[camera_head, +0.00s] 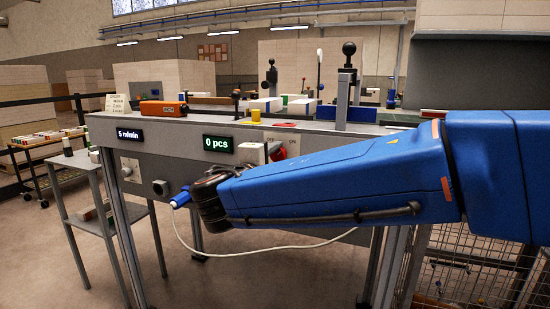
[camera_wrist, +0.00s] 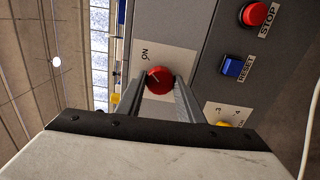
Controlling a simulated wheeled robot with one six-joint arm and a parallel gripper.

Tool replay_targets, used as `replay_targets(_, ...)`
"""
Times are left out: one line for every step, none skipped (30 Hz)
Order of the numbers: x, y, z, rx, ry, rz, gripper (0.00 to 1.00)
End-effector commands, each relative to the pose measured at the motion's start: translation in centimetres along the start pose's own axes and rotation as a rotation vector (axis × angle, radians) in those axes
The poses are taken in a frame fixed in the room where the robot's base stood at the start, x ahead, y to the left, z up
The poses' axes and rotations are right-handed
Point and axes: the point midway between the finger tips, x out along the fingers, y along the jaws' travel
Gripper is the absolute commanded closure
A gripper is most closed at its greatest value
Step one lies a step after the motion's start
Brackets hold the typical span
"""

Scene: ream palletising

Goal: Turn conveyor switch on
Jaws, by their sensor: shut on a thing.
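The conveyor switch is a round red knob (camera_wrist: 159,76) on a pale plate marked "ON" in the wrist view. A mark shows on its face, but I cannot tell which setting it stands at. My gripper (camera_wrist: 159,88) has its two grey fingers on either side of the knob and is shut on it. The counter display (camera_head: 218,144) reads "0 pcs" and the speed display (camera_head: 130,135) reads "5 m/min".
A red STOP button (camera_wrist: 254,14) and a blue RESET button (camera_wrist: 232,65) sit beside the switch. A white cable (camera_head: 262,248) hangs below my arm. A grey side table (camera_head: 85,170) stands at left, and a wire cage (camera_head: 455,270) at lower right.

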Motion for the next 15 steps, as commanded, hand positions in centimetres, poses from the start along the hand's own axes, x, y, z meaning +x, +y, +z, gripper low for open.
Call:
replay_targets(-0.02,-0.14,0.04,0.013,-0.001,-0.002,0.88)
replay_targets(-0.02,-0.14,0.04,0.021,-0.001,-0.002,0.88)
replay_targets(-0.02,-0.14,0.04,0.029,-0.001,-0.002,0.88)
replay_targets(-0.02,-0.14,0.04,0.035,-0.001,-0.002,0.88)
replay_targets(-0.02,-0.15,0.04,0.040,-0.001,-0.002,0.88)
replay_targets(-0.02,-0.15,0.04,0.045,-0.001,-0.002,0.88)
replay_targets(-0.02,-0.16,0.04,0.049,-0.001,-0.002,0.88)
replay_targets(-0.02,-0.16,0.04,0.051,-0.001,-0.002,0.89)
replay_targets(-0.02,-0.16,0.04,0.053,-0.001,-0.002,0.89)
replay_targets(-0.02,-0.16,0.04,0.054,-0.001,-0.002,0.88)
replay_targets(-0.02,-0.16,0.04,0.055,-0.001,-0.002,0.88)
replay_targets(-0.02,-0.17,0.04,0.055,-0.001,-0.003,0.88)
replay_targets(-0.02,-0.17,0.04,0.055,-0.001,-0.003,0.88)
replay_targets(-0.02,-0.17,0.04,0.055,-0.001,-0.003,0.88)
replay_targets(-0.02,-0.18,0.04,0.055,-0.001,-0.003,0.88)
